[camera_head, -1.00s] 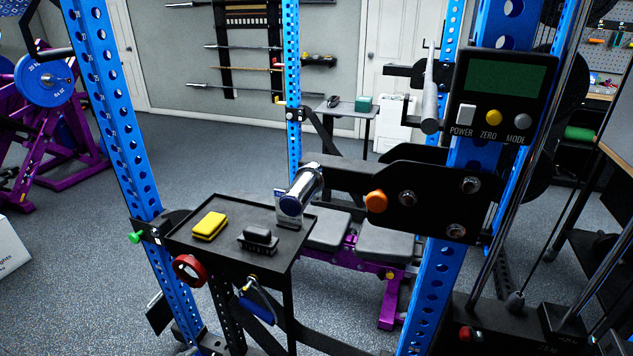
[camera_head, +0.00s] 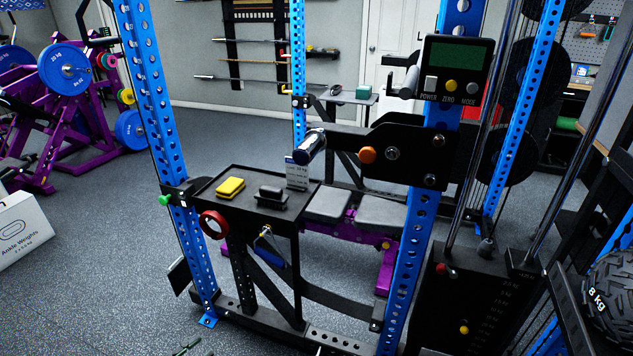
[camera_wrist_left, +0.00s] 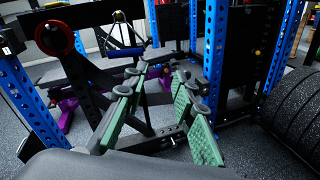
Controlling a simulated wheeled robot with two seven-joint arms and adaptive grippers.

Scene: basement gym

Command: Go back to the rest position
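The task names no object. My left gripper (camera_head: 188,347) only just shows at the bottom edge of the head view, low in front of the rack. In the left wrist view its two green-padded fingers (camera_wrist_left: 157,76) stand apart with nothing between them, so it is open and empty. The rack's lower frame shows beyond the fingers, apart from them as far as I can tell. My right gripper is in neither view.
A blue power rack (camera_head: 162,120) stands ahead. Its black tray (camera_head: 235,200) carries a yellow block (camera_head: 230,187) and a dark block (camera_head: 270,196).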

